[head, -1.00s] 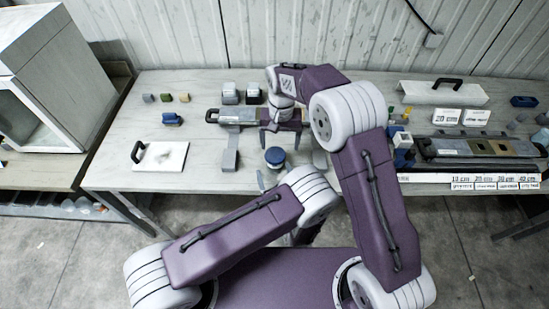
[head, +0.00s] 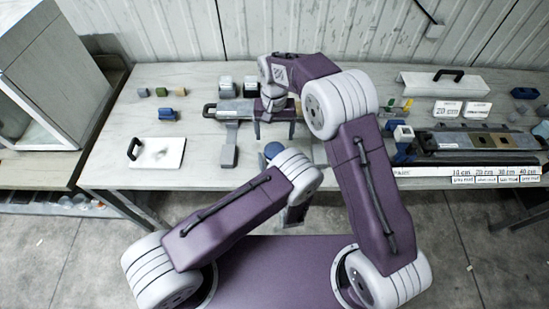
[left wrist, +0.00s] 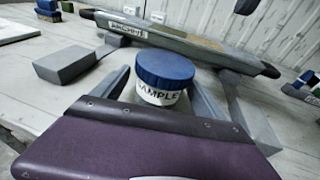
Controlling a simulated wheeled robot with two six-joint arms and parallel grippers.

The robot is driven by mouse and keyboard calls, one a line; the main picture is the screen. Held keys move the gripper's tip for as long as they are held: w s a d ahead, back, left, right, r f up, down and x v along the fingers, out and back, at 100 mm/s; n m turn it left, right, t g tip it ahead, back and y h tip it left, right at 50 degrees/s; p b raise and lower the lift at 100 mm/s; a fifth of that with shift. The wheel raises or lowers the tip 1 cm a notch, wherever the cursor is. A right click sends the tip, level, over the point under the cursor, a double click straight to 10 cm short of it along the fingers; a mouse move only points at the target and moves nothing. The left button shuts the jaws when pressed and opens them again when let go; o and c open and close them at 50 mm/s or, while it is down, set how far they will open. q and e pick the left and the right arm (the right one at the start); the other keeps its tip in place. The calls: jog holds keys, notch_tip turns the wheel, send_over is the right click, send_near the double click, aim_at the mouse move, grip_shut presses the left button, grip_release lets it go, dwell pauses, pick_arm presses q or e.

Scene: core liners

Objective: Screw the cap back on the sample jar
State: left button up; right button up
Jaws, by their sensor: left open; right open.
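The sample jar (left wrist: 158,95) is a white jar with a "SAMPLE" label, standing upright on the bench. A blue cap (left wrist: 165,66) sits on top of it; whether it is threaded tight cannot be told. In the head view the blue cap (head: 273,149) shows just beyond my left arm, which hides the jar's body. My left gripper (left wrist: 160,86) is open, with one finger on each side of the jar; contact is not clear. My right gripper (head: 274,132) is open and empty, fingers pointing down, just behind the jar near the core liner tray.
A long grey core tray (head: 226,108) lies behind the jar, with a grey block (head: 229,155) to its left. A white lid with a black handle (head: 158,153) lies further left. Another core tray (head: 470,142) is at right. Bare bench lies between the lid and block.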

pick_arm(q)
jog(key=shift+x, duration=1.85)
grip_shut()
